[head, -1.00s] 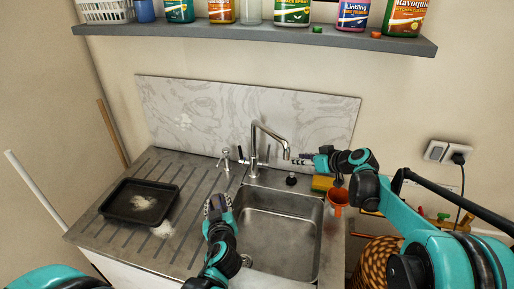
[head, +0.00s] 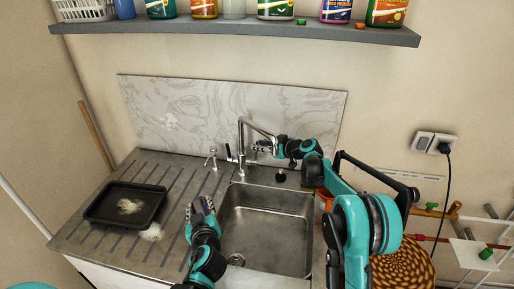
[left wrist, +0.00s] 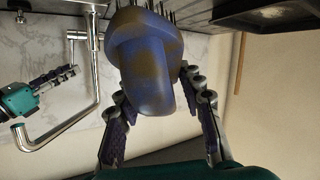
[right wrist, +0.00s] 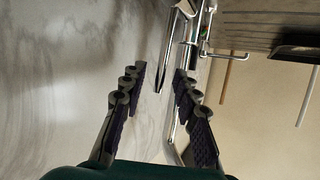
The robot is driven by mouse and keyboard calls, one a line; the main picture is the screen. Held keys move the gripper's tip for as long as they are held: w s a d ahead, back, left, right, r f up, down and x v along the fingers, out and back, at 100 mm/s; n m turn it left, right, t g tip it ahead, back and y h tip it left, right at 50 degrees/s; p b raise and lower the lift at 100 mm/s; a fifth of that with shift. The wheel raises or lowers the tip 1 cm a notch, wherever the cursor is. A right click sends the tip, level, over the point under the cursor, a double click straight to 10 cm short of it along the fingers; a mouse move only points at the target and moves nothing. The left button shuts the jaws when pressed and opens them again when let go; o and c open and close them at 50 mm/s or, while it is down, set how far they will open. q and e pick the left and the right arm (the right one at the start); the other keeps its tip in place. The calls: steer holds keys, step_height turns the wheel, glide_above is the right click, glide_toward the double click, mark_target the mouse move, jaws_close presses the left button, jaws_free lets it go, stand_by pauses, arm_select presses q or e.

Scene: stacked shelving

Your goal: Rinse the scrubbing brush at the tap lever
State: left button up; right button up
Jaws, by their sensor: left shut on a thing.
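My left gripper (head: 202,206) is over the left rim of the metal sink (head: 268,198), shut on the scrubbing brush. The brush (left wrist: 146,55) fills the middle of the left wrist view, blue-purple with brown stains and dark bristles at its top edge. I cannot make it out in the head view.
A black tray (head: 126,205) with whitish foam lies on the drainboard to the left. A small soap pump (head: 211,159) stands left of the tap. A grey shelf (head: 235,29) with several bottles runs above. An orange cup (head: 326,198) stands right of the sink, partly hidden by my right arm.

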arm_select(q)
steer(key=shift+f, duration=0.2)
arm_select(e)
steer(key=shift+x, duration=1.05)
steer(key=shift+c, duration=0.3)
jaws_close()
arm_select(q)
steer(key=shift+f+b, duration=0.55)
steer(key=shift+b, duration=0.1)
arm_select(e)
steer(key=shift+s+a+n+t, duration=0.15)
steer(key=shift+s+n+t, duration=0.35)
steer(key=shift+s, duration=0.15)
arm_select(q)
steer(key=shift+r, duration=0.1)
arm_select(e)
steer(key=shift+o, duration=0.3)
jaws_free()
